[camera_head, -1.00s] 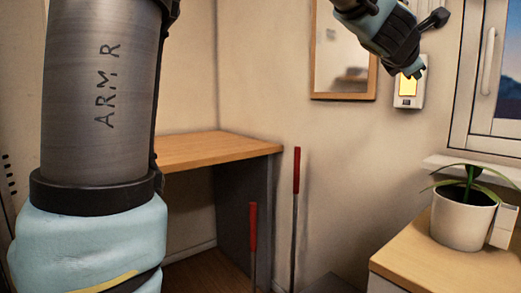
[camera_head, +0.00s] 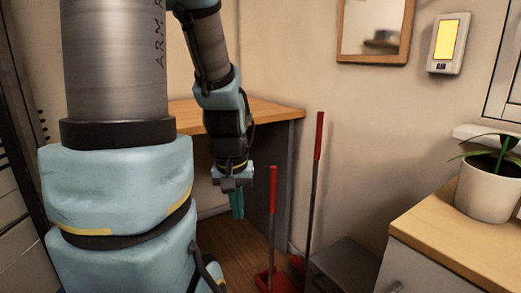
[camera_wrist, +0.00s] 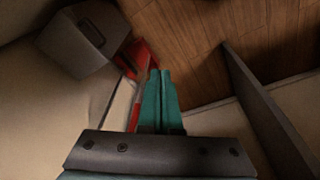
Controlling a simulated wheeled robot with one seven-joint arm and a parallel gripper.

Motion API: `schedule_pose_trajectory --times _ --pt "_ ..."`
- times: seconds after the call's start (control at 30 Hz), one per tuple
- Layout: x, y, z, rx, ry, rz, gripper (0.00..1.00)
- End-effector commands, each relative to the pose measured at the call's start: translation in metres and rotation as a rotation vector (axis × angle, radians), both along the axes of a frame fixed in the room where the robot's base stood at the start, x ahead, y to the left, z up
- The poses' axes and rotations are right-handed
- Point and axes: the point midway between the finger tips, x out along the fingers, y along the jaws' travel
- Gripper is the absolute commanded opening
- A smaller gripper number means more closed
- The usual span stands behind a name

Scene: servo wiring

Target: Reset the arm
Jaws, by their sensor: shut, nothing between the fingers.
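My gripper (camera_head: 237,203) hangs pointing down in the head view, in front of the wooden desk's open space and left of the red-handled tools. Its teal fingers are together and hold nothing. In the wrist view the shut fingers (camera_wrist: 160,75) point toward the wooden floor. My arm is bent, with its forearm hanging near the column side of the picture.
A wooden desk (camera_head: 280,113) stands behind my arm. Two red-handled tools (camera_head: 318,140) and a grey bin (camera_head: 345,265) stand right of the gripper. A cabinet (camera_head: 425,225) with a potted plant (camera_head: 488,190) is at right. A lit wall panel (camera_head: 447,43) and mirror (camera_head: 375,25) hang above.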

Motion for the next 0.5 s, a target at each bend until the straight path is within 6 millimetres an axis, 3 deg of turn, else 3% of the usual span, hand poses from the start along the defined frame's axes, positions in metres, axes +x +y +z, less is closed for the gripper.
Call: schedule_pose_trajectory --times 0.07,0.1,0.37,0.5 --pt "-0.020 0.019 -0.003 0.038 0.052 -0.045 0.00" --pt "-0.016 0.016 0.014 0.034 0.044 -0.045 0.00" --pt "-0.015 0.015 0.070 0.031 0.040 -0.041 0.00" --pt "-0.015 0.014 0.111 0.031 0.040 -0.040 0.00"
